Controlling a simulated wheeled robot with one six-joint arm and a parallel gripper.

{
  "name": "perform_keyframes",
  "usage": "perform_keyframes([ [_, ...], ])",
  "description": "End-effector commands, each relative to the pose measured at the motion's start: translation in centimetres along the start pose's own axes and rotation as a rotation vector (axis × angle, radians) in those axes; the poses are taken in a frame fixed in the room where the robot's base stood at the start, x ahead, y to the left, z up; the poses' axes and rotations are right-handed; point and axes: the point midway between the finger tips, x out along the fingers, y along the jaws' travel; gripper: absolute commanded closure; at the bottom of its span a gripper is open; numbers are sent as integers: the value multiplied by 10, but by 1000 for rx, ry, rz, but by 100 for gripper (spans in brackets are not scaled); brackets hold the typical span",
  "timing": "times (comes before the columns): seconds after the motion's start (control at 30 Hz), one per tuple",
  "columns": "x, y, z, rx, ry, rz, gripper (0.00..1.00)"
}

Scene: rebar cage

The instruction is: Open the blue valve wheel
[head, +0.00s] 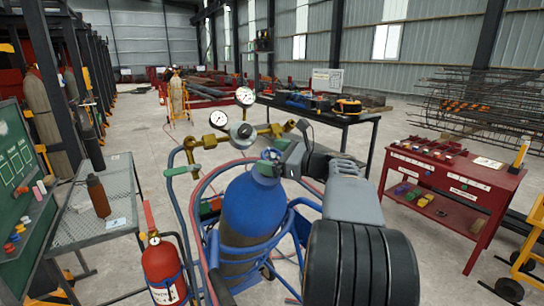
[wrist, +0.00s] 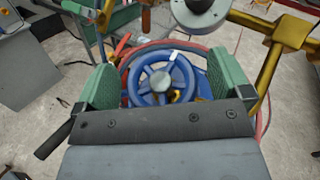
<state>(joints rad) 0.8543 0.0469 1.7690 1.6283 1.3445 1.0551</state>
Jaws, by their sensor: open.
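The blue valve wheel (wrist: 161,80) shows in the wrist view, a spoked ring with a small white mark on its upper rim. My gripper (wrist: 158,82) is open, with one green-padded finger on each side of the wheel. A gap shows between each pad and the rim; I cannot tell whether the pads are level with it. In the head view the wheel (head: 271,155) is small and partly hidden by my gripper (head: 283,160). It sits on top of the blue gas cylinder (head: 252,205).
Brass fittings and gauges (head: 245,97) stand close beside the wheel. A red fire extinguisher (head: 163,268) is at the lower left. A metal mesh table (head: 122,180) stands left, a red table (head: 480,190) right, and a black bench (head: 335,115) behind. Concrete floor is open between them.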

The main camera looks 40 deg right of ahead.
Motion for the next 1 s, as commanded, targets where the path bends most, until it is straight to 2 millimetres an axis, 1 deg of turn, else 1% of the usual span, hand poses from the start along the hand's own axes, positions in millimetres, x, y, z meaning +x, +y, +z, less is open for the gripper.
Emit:
perform_keyframes([
  [0.1,3,0,0,0,0,1,4],
  [0.37,3,0,0,0,0,0,5],
  [0.87,3,0,0,0,0,0,53],
  [1.0,3,0,0,-2,0,5,53],
])
